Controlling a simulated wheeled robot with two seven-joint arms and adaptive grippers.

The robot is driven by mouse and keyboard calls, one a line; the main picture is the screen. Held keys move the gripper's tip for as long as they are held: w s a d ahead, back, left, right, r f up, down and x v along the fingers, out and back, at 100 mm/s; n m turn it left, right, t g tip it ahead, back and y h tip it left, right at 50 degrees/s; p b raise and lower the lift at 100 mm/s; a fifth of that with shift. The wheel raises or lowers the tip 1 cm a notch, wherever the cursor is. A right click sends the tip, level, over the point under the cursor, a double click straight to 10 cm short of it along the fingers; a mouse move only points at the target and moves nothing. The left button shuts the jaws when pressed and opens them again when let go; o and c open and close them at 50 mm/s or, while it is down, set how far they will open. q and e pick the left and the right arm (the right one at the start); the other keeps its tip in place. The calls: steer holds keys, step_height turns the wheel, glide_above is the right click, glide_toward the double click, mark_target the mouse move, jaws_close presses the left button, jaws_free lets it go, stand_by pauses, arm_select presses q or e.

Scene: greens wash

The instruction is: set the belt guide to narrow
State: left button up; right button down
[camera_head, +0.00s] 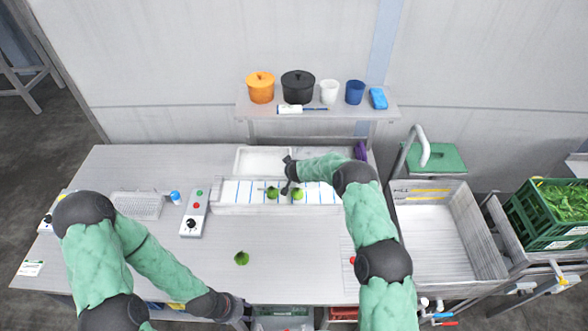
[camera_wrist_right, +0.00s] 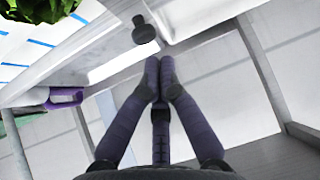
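The belt (camera_head: 231,191) is a white strip with blue lines at the middle of the counter, and two green heads (camera_head: 272,193) lie on it. In the right wrist view a short dark knob (camera_wrist_right: 145,29) on the white belt frame, possibly the guide's handle, stands just beyond my right fingertips. My right gripper (camera_wrist_right: 160,66) has its fingertips together with nothing visible between them. In the head view it is over the belt's back side (camera_head: 287,180). My left gripper (camera_head: 236,311) is low over the counter's front edge; its fingers are too unclear to judge. The guide's setting cannot be read.
A control box (camera_head: 194,213) with buttons and a dial stands left of the belt. A loose green head (camera_head: 241,258) lies on the front counter. A shelf (camera_head: 240,103) with pots and cups is behind. A sink (camera_head: 432,222) and green crate (camera_head: 549,228) are right.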

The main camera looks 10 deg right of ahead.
steer(key=v, duration=0.8)
steer(key=shift+r, duration=0.45)
